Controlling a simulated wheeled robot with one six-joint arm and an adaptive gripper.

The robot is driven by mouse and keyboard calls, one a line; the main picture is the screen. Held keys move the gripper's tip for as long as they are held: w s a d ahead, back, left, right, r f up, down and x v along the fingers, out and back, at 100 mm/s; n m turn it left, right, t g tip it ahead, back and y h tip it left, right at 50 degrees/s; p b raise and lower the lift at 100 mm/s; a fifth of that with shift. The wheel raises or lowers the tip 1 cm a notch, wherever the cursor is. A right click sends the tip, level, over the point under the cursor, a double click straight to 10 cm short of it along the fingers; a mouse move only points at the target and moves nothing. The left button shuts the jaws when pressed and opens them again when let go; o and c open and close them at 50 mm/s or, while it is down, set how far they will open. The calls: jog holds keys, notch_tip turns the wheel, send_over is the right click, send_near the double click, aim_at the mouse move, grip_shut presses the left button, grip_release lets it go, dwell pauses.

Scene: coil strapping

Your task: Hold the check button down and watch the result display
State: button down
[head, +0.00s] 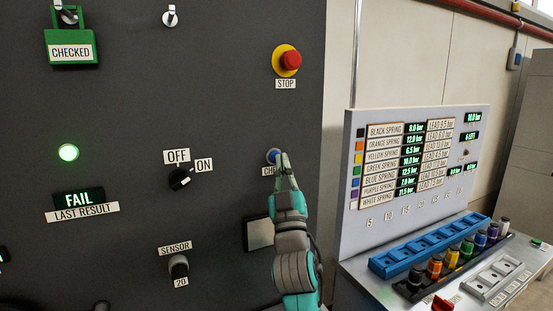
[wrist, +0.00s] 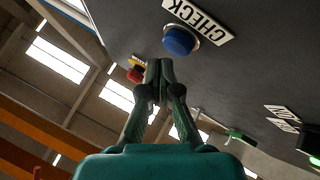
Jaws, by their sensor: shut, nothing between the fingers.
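The blue check button (head: 272,155) sits on the dark panel, with its label partly hidden behind my gripper (head: 282,160) in the head view. In the wrist view the button (wrist: 179,41) and its CHECK label (wrist: 198,20) show clearly. My gripper (wrist: 159,66) is shut and empty, its fingertips close beside the button. I cannot tell whether they touch it or whether it is pressed in. The result display (head: 78,199) reads FAIL in green above a LAST RESULT label. A round green lamp (head: 68,152) is lit above it.
A red stop button (head: 290,60) is above the check button. An OFF/ON knob (head: 180,178) and a sensor knob (head: 178,266) are to the left. A green CHECKED tag (head: 70,50) hangs at upper left. A spring board (head: 420,170) and a blue tray (head: 380,265) stand right.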

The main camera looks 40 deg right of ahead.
jog(key=shift+w+d, duration=0.25)
jog(key=shift+w, duration=0.65)
dwell(1.8)
jog(key=shift+s, duration=0.15)
jog(key=shift+s+a, duration=0.25)
jog(key=shift+s, duration=0.45)
jog(key=shift+s, duration=0.1)
jog(key=s, duration=0.2)
jog(key=s+a, duration=0.1)
jog(key=s, duration=0.1)
jog(key=shift+s+a, duration=0.2)
jog(key=shift+s, duration=0.15)
dwell(0.4)
